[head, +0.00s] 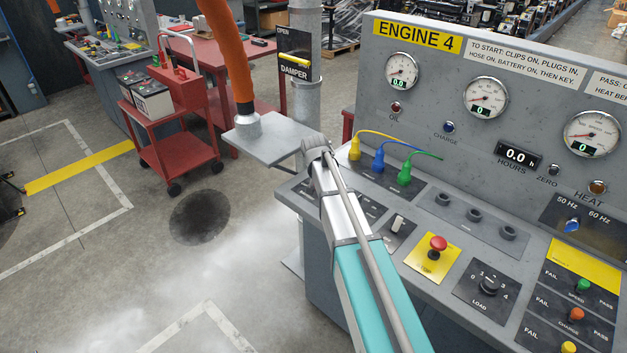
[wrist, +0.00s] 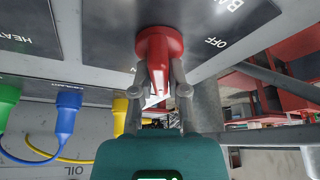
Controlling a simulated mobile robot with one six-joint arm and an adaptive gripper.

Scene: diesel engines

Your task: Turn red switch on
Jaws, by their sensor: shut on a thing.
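The red switch (wrist: 160,44) is a round red knob with a narrower grip, on a grey panel with a dark label plate. The word OFF shows on the plate to the right of the knob. In the wrist view my gripper (wrist: 161,85) has a finger on either side of the red grip and is shut on it. In the head view my arm crosses the console, and neither the gripper nor the red switch can be made out. The switch's exact setting is not clear.
Yellow (head: 355,147), blue (head: 379,160) and green (head: 404,174) plugs with cables sit close to my arm. A red stop button (head: 438,244) and a load dial (head: 488,286) lie to the right. A red cart (head: 172,155) stands on the floor at left.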

